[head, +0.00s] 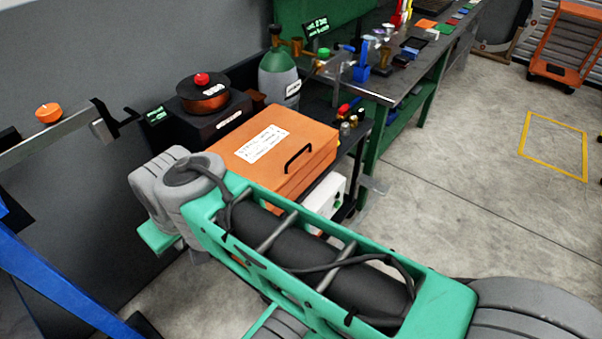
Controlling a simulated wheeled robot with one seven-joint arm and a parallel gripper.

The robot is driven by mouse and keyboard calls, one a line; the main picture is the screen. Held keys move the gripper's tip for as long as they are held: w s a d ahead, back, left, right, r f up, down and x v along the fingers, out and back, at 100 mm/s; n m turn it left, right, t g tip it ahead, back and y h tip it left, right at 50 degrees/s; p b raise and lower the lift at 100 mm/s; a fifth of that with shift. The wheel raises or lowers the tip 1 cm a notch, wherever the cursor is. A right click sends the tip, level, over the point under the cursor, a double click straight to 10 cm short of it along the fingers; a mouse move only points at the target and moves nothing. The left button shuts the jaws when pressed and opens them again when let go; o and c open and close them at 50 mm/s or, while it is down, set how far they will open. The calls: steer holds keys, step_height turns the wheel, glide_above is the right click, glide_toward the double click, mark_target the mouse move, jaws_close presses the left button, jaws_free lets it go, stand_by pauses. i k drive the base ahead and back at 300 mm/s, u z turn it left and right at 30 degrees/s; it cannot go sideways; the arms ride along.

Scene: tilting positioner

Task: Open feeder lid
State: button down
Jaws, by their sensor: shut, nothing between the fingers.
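The feeder's orange lid (270,148) is in the middle of the head view, with a white label and a black arched handle (299,158) near its right edge. The lid looks closed, lying flat. My green and grey arm stretches across the foreground and covers the lid's near left corner and the lower front. My gripper does not show; the arm bends down at the grey joint left of the lid, and its end is hidden or out of view.
A black unit with a copper-coloured spool (204,97) and a green gas cylinder (279,75) stand behind the lid. A white box (326,199) is below it. A cluttered workbench (385,92) runs back to the right.

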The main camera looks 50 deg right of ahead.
mark_target(268, 149)
steer(key=k, duration=0.8)
steer(key=z, duration=1.15)
steer(key=i, duration=0.5)
